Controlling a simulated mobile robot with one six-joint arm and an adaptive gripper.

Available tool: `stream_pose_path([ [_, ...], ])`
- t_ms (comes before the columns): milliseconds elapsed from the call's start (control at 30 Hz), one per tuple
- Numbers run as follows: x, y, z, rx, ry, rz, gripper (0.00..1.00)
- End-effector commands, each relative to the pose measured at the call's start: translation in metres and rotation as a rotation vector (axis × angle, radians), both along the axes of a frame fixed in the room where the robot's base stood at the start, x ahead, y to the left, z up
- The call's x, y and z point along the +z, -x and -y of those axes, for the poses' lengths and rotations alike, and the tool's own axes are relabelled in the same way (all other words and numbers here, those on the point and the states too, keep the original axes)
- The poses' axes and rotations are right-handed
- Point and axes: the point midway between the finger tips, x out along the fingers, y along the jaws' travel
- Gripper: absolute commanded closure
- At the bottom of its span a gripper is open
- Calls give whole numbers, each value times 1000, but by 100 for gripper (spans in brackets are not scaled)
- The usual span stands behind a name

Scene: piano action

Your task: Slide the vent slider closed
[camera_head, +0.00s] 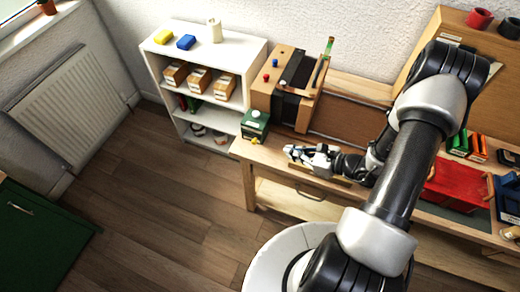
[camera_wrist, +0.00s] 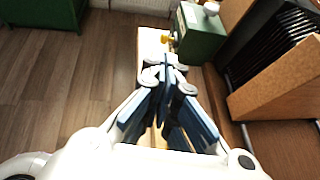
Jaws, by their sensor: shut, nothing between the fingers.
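A green box (camera_head: 255,125) with a pale round cap stands at the left end of the wooden bench. A small yellow piece (camera_head: 255,141) is low on its front, and is probably the vent slider. In the wrist view the green box (camera_wrist: 203,36) is at the top, with the yellow piece (camera_wrist: 166,39) sticking out at its left side. I cannot tell how far the slider is open. My gripper (camera_head: 290,151) is shut and empty, just right of the box and apart from it. In the wrist view my gripper (camera_wrist: 168,66) points towards the yellow piece.
A wooden block with black bellows-like parts (camera_head: 290,105) stands behind the green box. A white shelf (camera_head: 205,80) with small boxes is at the back left. A red tray (camera_head: 455,186) lies to the right on the bench. The floor left of the bench is clear.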

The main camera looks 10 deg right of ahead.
Motion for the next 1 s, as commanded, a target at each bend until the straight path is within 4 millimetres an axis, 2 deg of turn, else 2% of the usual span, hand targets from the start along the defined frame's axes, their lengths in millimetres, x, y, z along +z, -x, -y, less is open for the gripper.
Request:
stream_pose_path([
  [167,-13,2,7,-55,-21,-21,100],
  [567,-15,0,4,-53,-21,-21,100],
  [767,-28,-18,-13,-48,-21,-21,100],
  [1000,-51,-53,-44,-48,-20,-20,100],
])
